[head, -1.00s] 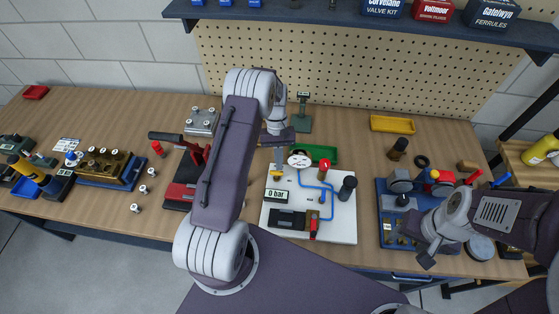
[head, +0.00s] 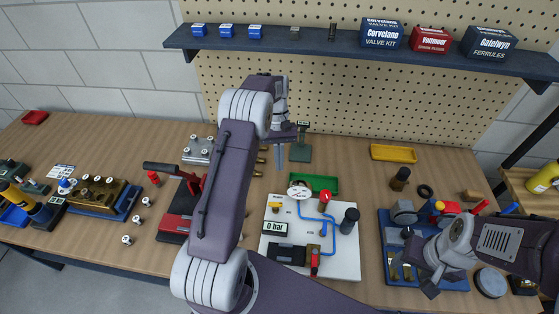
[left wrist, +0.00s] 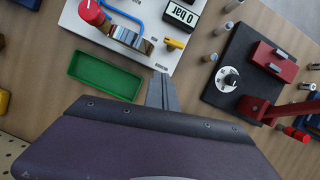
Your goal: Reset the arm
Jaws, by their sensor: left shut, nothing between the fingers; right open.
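My left gripper (head: 281,158) is shut and empty, pointing down in the air behind the white board (head: 348,262). In the left wrist view its closed fingers (left wrist: 162,93) show between the green tray (left wrist: 106,75) and the dark base of the red press. My left arm crosses the middle of the head view and hides part of the table. My right gripper (head: 432,277) is open and empty at the front right, over or beside the blue fixture (head: 456,284); its height is hard to tell.
The white board carries a gauge, a red knob, a yellow valve, blue tubing and a "0 bar" display (head: 274,228). The red press (head: 177,222) stands left of my left arm. A yellow tray (head: 393,153) lies at the back right. A shelf (head: 340,50) with boxes overhangs the back.

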